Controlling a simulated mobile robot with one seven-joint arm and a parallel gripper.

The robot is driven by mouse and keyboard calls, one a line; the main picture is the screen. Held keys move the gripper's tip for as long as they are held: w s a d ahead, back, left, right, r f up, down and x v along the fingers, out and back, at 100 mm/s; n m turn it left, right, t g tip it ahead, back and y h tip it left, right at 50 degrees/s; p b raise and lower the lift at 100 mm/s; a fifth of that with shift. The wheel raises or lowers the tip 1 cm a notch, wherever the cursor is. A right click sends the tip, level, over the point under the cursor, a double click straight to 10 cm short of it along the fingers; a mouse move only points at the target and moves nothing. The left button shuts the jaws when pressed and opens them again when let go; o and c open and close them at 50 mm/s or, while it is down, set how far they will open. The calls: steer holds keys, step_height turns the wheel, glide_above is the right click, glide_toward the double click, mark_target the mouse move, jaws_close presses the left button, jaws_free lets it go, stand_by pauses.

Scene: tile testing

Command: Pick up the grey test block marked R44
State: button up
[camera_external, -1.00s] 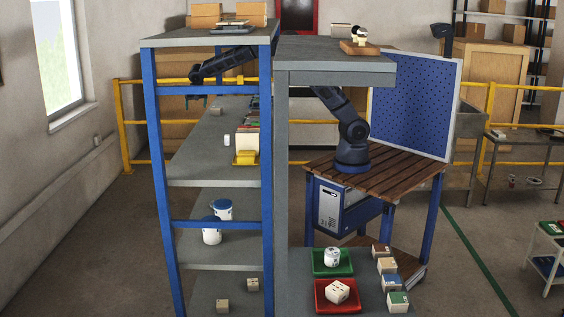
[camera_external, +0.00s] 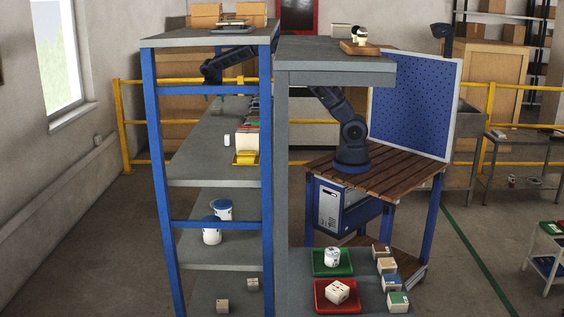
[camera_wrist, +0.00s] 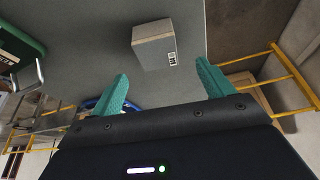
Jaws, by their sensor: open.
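A grey block (camera_wrist: 153,46) with a small black-and-white label (camera_wrist: 172,58) on its side rests on a grey shelf surface in the wrist view. The label is too small to read. My gripper (camera_wrist: 165,80) is open, with its two teal fingers spread at the lower middle of that view. The block lies beyond the fingertips, between their lines, and nothing is held. In the external view my arm (camera_external: 222,68) reaches over the blue-framed rack's upper shelf. The gripper there is mostly hidden by the blue crossbar.
The blue rack (camera_external: 160,150) has posts and a crossbar close to my arm. On its shelf stand a yellow bin (camera_external: 245,158) and a row of upright items (camera_external: 247,137). A green item (camera_wrist: 20,45) is at the wrist view's left. Shelf around the block looks clear.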

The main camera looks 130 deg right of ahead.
mark_target(217, 107)
steer(key=x, duration=0.7)
steer(key=shift+a+f, duration=0.25)
steer(key=c, duration=1.3)
steer(key=shift+r, duration=0.15)
